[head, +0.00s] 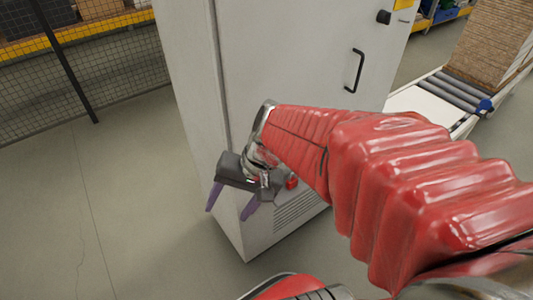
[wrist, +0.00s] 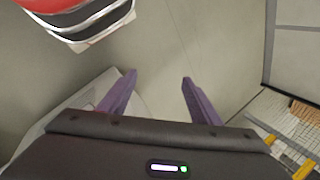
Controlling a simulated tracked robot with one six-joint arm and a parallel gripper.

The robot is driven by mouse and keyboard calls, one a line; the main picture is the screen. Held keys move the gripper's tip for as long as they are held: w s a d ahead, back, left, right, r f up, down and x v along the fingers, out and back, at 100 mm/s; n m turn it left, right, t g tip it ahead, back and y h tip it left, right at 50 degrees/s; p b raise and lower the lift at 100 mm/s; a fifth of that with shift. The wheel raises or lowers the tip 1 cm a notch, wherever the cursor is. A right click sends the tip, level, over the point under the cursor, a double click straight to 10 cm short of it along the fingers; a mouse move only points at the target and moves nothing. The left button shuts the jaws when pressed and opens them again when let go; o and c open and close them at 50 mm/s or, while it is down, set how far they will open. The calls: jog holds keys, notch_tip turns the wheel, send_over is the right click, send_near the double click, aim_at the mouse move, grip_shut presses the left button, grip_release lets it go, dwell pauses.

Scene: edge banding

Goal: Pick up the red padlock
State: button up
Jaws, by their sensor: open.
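A small red thing (head: 291,182) shows against the lower front of the grey cabinet (head: 285,80) in the head view, just right of my gripper. It is partly hidden by the gripper and arm, and I cannot tell for sure that it is the red padlock. My gripper (head: 232,202) is open, its two purple fingers pointing down in front of the cabinet. In the wrist view the fingers (wrist: 158,86) stand apart with only bare floor between them. No padlock can be made out in the wrist view.
The cabinet has a black handle (head: 355,70) and a vented lower panel. A roller conveyor (head: 455,92) with a stack of brown boards (head: 490,45) stands at the right. A mesh fence (head: 90,75) runs along the left. The floor (head: 60,200) at left is clear.

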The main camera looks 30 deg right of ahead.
jog(key=w+d+f+m+t+y, duration=0.2)
jog(key=w+d+f+m+y, duration=0.25)
jog(key=m, duration=0.25)
jog(key=m+t+h, duration=0.9)
jog(key=m, duration=1.3)
send_near(294, 182)
jog(key=s, duration=0.2)
jog(key=shift+w+d+r, duration=0.15)
jog(key=shift+r, duration=0.1)
jog(key=shift+w, duration=0.1)
jog(key=x, duration=0.8)
jog(key=shift+w+f, duration=0.1)
jog(key=shift+w, duration=0.1)
